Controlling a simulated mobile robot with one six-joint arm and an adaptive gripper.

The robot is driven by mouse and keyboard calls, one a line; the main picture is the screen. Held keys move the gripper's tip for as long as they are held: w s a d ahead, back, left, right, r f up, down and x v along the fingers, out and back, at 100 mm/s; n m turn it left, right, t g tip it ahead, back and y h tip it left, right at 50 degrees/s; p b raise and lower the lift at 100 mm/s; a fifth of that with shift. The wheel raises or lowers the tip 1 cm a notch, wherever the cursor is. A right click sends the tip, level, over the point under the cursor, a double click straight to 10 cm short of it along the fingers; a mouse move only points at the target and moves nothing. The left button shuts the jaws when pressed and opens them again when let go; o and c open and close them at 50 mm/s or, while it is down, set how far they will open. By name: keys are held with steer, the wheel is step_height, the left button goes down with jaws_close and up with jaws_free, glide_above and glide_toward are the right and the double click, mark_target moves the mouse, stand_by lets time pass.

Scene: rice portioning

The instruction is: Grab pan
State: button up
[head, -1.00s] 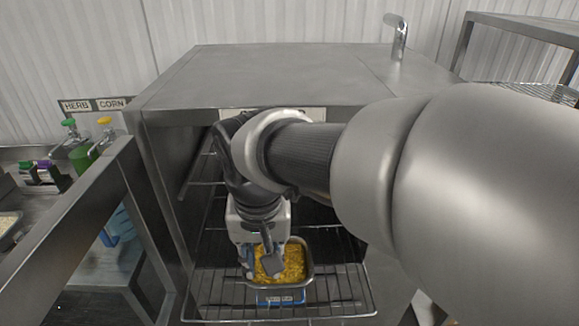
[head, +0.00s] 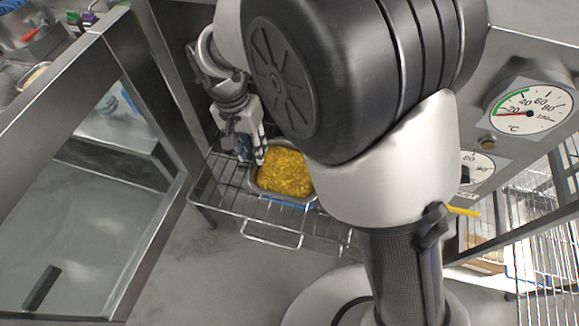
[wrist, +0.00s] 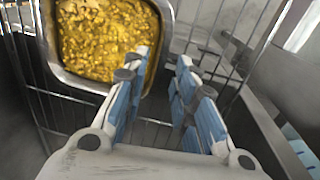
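The metal pan (head: 285,199) holds yellow, grainy food and sits on the wire rack of the open oven; my arm hides its right end in the head view. In the wrist view the pan (wrist: 70,77) is at the upper left. My gripper (head: 253,158) is at the pan's left end in the head view. In the wrist view my gripper (wrist: 162,62) has its blue-padded fingers apart. The left finger overlaps the pan's edge, and the right finger is outside it over the rack. I cannot tell whether either touches the rim.
The wire rack (head: 228,199) sticks out of the oven. The open oven door (head: 115,165) stands to the left. Temperature dials (head: 528,110) are on the oven's front at right. Another wire shelf (head: 545,230) stands further right. The floor (head: 225,270) in front looks clear.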

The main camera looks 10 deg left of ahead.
mark_target(261, 168)
steer(key=f, duration=0.2)
steer(key=shift+d+f, duration=0.2)
steer(key=shift+f, duration=0.2)
steer(key=f+b, duration=0.1)
steer(key=f, duration=0.1)
steer(key=d+f+b, duration=0.1)
steer(key=f, duration=0.2)
steer(key=shift+d+f+b, duration=0.1)
steer(key=shift+b, duration=0.2)
steer(key=shift+c, duration=0.5)
jaws_close()
